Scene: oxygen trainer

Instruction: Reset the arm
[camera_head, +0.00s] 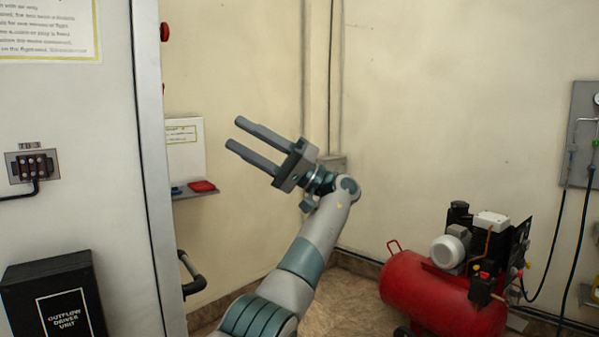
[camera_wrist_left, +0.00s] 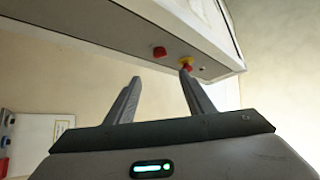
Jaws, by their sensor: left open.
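My left gripper (camera_head: 246,141) is open and empty, raised in mid-air in front of the beige wall, its fingers pointing up and left toward the cabinet edge. In the left wrist view my left gripper (camera_wrist_left: 160,92) shows two spread fingers with nothing between them. Beyond the fingers, a red button (camera_wrist_left: 159,51) and a red and yellow button (camera_wrist_left: 187,65) sit on the cabinet's side panel. A red knob (camera_head: 164,32) shows at the cabinet's edge in the head view. My right gripper is not in view.
A tall white cabinet (camera_head: 110,150) fills the left, with a black outflow driver unit (camera_head: 55,298). A small shelf (camera_head: 196,193) with a red item (camera_head: 202,186) stands behind its edge. A red compressor (camera_head: 430,295) is on the floor at right. The wall space above it is clear.

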